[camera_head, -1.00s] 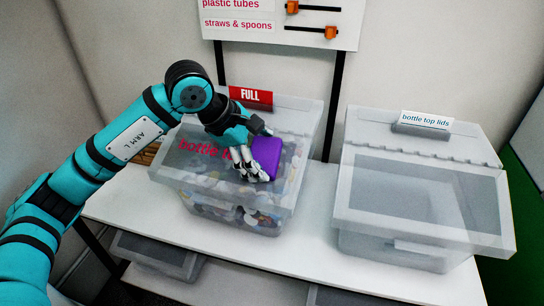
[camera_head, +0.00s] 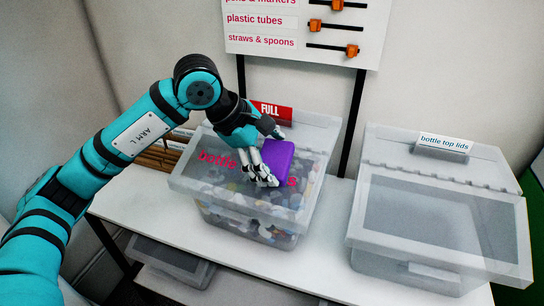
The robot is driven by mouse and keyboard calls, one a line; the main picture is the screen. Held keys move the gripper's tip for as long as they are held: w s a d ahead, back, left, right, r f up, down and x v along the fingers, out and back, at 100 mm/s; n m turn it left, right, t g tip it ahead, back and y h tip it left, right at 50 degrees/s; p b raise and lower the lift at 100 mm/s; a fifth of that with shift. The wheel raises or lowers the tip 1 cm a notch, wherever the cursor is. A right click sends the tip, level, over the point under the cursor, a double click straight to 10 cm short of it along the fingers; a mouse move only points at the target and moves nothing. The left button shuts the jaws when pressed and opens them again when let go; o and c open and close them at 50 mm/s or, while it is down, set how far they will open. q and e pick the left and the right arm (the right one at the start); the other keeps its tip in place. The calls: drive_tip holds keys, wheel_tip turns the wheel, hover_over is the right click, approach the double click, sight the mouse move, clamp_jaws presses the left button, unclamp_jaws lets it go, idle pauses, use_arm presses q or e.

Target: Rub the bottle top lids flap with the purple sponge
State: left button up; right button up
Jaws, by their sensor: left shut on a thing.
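My left gripper (camera_head: 262,165) is shut on the purple sponge (camera_head: 279,158). It holds the sponge at the lid flap (camera_head: 212,174) of the left clear box, over pink lettering that the hand and sponge partly cover. Whether the sponge touches the flap is hard to tell. The left box (camera_head: 250,222) is full of small coloured lids and has a red "FULL" sign (camera_head: 272,111) at its back. A second clear box (camera_head: 405,270) on the right looks empty and carries a "bottle top lids" label (camera_head: 444,142). My right gripper is not in view.
Both boxes stand on a white table (camera_head: 325,262), with a bare gap between them. A sign board with orange sliders (camera_head: 345,50) is on the wall behind. Another clear bin (camera_head: 170,262) sits below the table.

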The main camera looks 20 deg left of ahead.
use_arm(q)
drive_tip(key=shift+s+r, duration=0.2)
drive_tip(key=shift+r, duration=0.25)
drive_tip(key=shift+s+r+p, duration=0.3)
drive_tip(key=shift+r+p, duration=0.1)
drive_tip(key=shift+r, duration=0.3)
drive_tip(key=shift+s+r+p, duration=0.3)
drive_tip(key=shift+r+p, duration=0.05)
drive_tip(key=shift+r, duration=0.35)
